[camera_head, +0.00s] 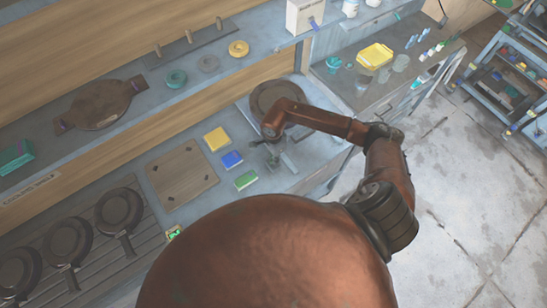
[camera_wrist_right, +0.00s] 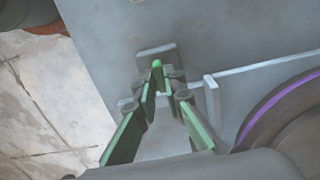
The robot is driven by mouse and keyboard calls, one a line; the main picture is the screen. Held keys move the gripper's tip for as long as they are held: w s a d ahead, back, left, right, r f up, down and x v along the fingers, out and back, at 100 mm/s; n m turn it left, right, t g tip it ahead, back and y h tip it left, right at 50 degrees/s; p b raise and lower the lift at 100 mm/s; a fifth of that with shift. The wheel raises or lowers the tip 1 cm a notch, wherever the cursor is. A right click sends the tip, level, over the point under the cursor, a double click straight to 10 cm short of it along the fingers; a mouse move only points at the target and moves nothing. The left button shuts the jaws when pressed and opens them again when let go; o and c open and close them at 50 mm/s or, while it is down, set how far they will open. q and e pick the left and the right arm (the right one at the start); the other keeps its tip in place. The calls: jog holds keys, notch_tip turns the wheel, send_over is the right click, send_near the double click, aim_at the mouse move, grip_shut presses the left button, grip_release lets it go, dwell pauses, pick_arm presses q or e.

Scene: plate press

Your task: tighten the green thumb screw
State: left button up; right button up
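The green thumb screw (camera_wrist_right: 157,63) is a small green knob on a grey block in the right wrist view. My right gripper (camera_wrist_right: 157,80) is at it, its fingers drawn together in a narrow V with the knob at the tips. In the head view my right gripper (camera_head: 272,147) points down at the bench beside a dark round plate (camera_head: 272,97). The screw cannot be made out there. The dark round part with a purple rim (camera_wrist_right: 285,115) is at the right of the wrist view. My left gripper is not in view.
Yellow (camera_head: 216,139), blue (camera_head: 231,160) and green (camera_head: 246,180) blocks lie left of my right gripper. A brown square board (camera_head: 181,174) and a rack of dark pans (camera_head: 118,210) are further left. A thin pale bar (camera_wrist_right: 265,62) runs right of the fingers.

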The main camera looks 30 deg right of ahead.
grip_shut()
